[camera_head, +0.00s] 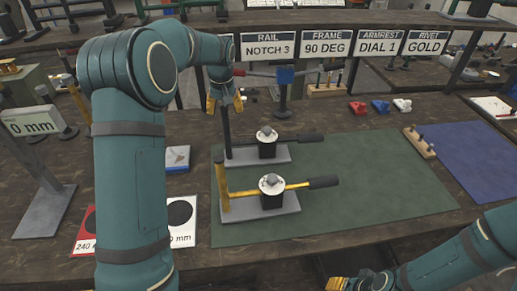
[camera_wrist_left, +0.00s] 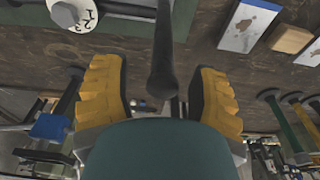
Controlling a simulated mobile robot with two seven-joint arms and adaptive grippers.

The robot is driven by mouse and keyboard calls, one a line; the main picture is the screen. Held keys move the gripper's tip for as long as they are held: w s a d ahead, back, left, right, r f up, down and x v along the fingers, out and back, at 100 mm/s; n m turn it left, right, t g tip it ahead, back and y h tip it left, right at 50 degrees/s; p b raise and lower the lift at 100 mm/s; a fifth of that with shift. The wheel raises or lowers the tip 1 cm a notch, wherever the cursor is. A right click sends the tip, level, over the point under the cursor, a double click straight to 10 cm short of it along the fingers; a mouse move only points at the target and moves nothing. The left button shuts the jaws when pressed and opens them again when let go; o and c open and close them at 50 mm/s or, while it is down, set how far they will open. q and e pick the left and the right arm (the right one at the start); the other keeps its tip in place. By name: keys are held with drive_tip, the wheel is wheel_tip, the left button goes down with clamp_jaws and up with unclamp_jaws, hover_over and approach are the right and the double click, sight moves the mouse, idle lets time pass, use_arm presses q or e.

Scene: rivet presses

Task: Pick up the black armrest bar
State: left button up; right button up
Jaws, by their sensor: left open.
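A black upright bar (camera_head: 227,135) stands at the left end of the rear press's grey base; I take it as the armrest bar. My left gripper (camera_head: 224,103), with yellow fingers, is above it, pointing down near its top. In the left wrist view the dark bar (camera_wrist_left: 164,65) lies between the two fingers of my open left gripper (camera_wrist_left: 160,98), with a gap on each side. The rear press has a white dial (camera_head: 267,135) and a black-handled lever (camera_head: 298,138). Yellow fingertips of my right gripper (camera_head: 338,284) show at the bottom edge, mostly cut off.
A front press with a yellow post (camera_head: 222,190) and lever stands closer on the green mat (camera_head: 370,180). Signs (camera_head: 325,44) read RAIL NOTCH 3, FRAME 90 DEG, ARMREST DIAL 1 and RIVET GOLD. Small red, blue and white pieces (camera_head: 380,106) lie behind.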

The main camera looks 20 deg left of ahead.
sight(225, 117)
use_arm(q)
drive_tip(key=f, duration=0.3)
drive_tip(key=shift+w+a+f+b, duration=0.1)
drive_tip(key=shift+a+f+b, duration=0.15)
drive_tip(key=shift+f+b, duration=0.1)
drive_tip(key=shift+r, duration=0.1)
clamp_jaws()
